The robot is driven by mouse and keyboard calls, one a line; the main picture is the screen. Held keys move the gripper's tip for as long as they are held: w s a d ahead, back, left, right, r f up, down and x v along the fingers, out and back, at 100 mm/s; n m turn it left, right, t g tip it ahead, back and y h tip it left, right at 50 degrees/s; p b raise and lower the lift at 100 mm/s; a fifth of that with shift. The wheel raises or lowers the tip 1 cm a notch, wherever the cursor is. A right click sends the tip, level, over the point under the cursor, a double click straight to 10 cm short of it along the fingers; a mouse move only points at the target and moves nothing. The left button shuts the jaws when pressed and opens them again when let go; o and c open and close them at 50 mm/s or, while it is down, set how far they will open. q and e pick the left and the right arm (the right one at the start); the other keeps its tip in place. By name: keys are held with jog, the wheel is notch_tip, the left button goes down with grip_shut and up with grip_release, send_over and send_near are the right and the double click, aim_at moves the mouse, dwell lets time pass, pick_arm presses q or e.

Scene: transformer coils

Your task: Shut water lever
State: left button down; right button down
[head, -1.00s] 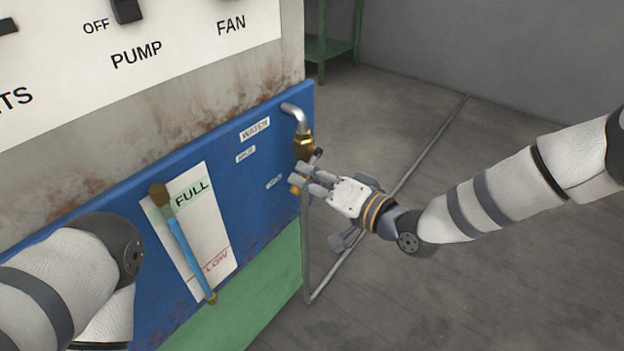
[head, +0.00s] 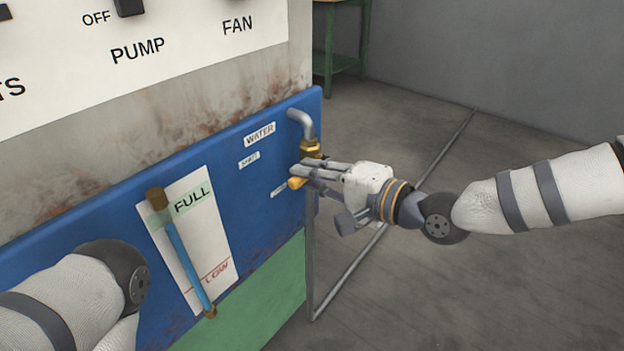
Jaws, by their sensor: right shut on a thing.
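A brass water valve (head: 311,148) hangs under a bent grey pipe (head: 303,118) at the right edge of the blue panel, next to the WATER label (head: 260,135). My right gripper (head: 312,174) is just below the valve, reaching in from the right with its fingers shut. An orange piece (head: 296,183), which looks like the lever's end, pokes out at the fingertips. The fingers hide most of the lever, so its exact angle cannot be told. My left gripper is out of view; only part of my left arm shows at the lower left.
The blue panel (head: 110,190) carries a FULL/LOW gauge with a blue tube (head: 184,258). Above is a white switch plate (head: 190,40). A thin grey pipe (head: 348,270) runs down beside the panel and along the floor. A green stand (head: 341,62) is behind. Floor at right is clear.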

jog(key=shift+r, duration=0.15)
jog(key=c, duration=1.5)
grip_release()
jog(key=shift+c, duration=0.2)
jog(key=v, duration=1.2)
